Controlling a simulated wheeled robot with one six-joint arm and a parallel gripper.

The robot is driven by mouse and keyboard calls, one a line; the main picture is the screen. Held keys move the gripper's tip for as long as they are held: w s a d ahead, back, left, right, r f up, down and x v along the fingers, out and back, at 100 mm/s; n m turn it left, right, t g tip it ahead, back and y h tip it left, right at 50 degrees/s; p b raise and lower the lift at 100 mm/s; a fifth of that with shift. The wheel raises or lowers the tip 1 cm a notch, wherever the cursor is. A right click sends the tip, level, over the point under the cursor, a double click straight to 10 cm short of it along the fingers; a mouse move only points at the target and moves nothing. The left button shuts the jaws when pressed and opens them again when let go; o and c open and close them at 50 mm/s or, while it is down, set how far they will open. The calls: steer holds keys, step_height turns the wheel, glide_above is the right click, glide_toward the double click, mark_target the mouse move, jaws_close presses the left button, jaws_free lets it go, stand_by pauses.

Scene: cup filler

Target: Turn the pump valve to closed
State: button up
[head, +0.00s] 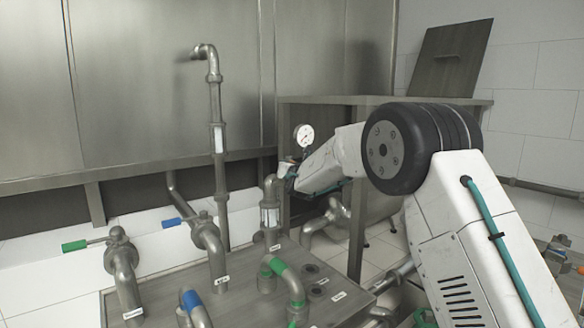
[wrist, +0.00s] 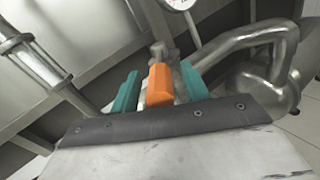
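An orange valve handle (wrist: 160,86) shows in the wrist view, with a grey metal valve stem (wrist: 158,52) just beyond it. My gripper (wrist: 158,70) has one teal finger on each side of the handle. Narrow gaps show between the handle and both fingers, so the gripper looks open around it. In the head view my gripper (head: 286,171) is at the upright pipe (head: 270,205) with the clear section, below the pressure gauge (head: 304,135). The orange handle is hidden there, and whether this is the pump valve's label I cannot read.
A blue-handled valve (head: 205,232) and a green-handled valve (head: 119,240) stand to the left. Pipes with green (head: 291,281) and blue (head: 193,302) bands rise in front. A tall spout pipe (head: 217,140) stands behind. A metal bench (head: 400,100) is behind my arm.

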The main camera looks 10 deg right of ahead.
steer(key=s, duration=0.8)
steer(key=shift+w, duration=0.1)
steer(key=shift+c, duration=0.4)
